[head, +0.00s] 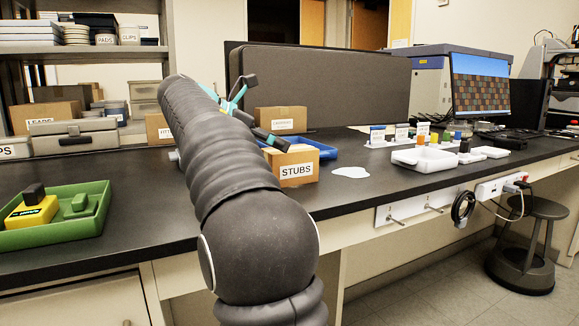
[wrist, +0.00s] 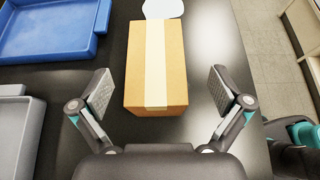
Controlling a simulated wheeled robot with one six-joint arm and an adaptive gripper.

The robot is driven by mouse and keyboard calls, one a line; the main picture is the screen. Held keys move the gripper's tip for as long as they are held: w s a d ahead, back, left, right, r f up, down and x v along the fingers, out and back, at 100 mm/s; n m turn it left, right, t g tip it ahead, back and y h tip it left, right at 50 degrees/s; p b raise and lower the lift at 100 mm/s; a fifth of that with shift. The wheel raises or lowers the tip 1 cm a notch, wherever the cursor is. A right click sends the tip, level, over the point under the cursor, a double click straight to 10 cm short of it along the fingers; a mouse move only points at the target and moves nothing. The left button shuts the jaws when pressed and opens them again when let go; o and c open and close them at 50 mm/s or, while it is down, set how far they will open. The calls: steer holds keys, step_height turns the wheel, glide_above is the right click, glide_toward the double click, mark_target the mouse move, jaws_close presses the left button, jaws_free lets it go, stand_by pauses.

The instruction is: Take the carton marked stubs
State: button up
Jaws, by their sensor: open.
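The carton marked STUBS (head: 295,169) is a brown box with a white label, on the black bench near its front edge, partly hidden by my arm in the head view. In the wrist view the carton (wrist: 175,65) shows from above, with a pale tape strip along its top. My gripper (wrist: 158,92) is open. One pad is left of the carton's near end and the other is right of it, with a gap on each side. In the head view my gripper (head: 262,128) is mostly hidden behind my arm.
A blue tray (wrist: 45,57) and a grey tray (wrist: 12,130) lie left of the carton in the wrist view. A white patch (head: 350,172) is on the bench beside the carton. Another carton (head: 282,122) stands behind it. A green tray (head: 60,238) is at the left.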

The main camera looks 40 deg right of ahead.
mark_target(290, 150)
steer(key=x, duration=0.3)
steer(key=b+x, duration=0.1)
steer(key=x, duration=0.1)
steer(key=shift+w+d, duration=0.1)
steer(key=shift+w, duration=0.15)
steer(key=c, duration=1.3)
